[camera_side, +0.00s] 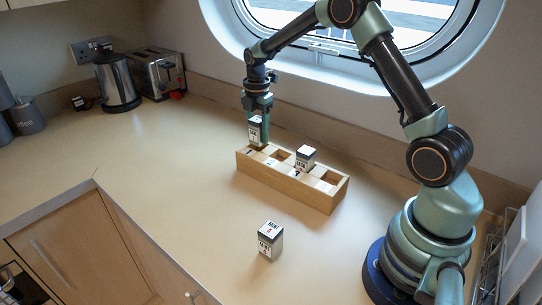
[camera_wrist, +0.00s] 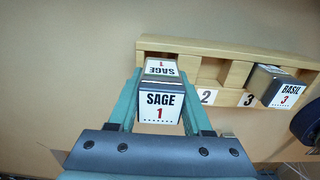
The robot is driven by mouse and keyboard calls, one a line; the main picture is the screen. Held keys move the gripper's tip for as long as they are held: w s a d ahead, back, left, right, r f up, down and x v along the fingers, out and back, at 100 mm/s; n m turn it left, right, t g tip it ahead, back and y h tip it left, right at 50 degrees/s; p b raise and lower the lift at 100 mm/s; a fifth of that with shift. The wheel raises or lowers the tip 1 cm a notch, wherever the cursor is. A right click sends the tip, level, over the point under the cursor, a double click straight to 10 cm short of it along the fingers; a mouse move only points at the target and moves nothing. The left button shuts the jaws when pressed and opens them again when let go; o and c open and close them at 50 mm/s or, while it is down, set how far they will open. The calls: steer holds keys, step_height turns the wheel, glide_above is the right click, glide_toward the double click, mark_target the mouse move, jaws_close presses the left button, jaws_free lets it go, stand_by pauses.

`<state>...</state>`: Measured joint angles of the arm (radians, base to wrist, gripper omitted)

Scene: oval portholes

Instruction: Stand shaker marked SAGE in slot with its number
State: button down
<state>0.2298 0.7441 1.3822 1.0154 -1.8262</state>
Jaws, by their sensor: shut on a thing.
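The SAGE shaker (camera_side: 255,130), white with a dark top and a red 1, is upright between the fingers of my gripper (camera_side: 257,108). It also shows in the wrist view (camera_wrist: 160,105), with a finger on each side. My gripper is shut on it at the left end of the wooden rack (camera_side: 290,188). The shaker sits higher than the BASIL shaker in the rack; whether its base is inside the end slot I cannot tell. In the wrist view, rack labels 2 (camera_wrist: 207,97) and 3 (camera_wrist: 249,99) show; the end slot's label is hidden.
The BASIL shaker (camera_side: 306,157), marked 3, stands in the rack. Empty slots lie on either side of it. The MINT shaker (camera_side: 270,240), marked 4, stands on the counter in front. A kettle (camera_side: 117,82) and toaster (camera_side: 160,75) are at the back left.

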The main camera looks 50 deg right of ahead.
steer(key=shift+f, duration=0.85)
stand_by(1.5)
steer(key=shift+r, duration=0.6)
steer(key=shift+c, duration=1.2)
jaws_free()
steer(key=shift+o, duration=0.2)
steer(key=shift+o, duration=1)
steer(key=shift+r, duration=0.1)
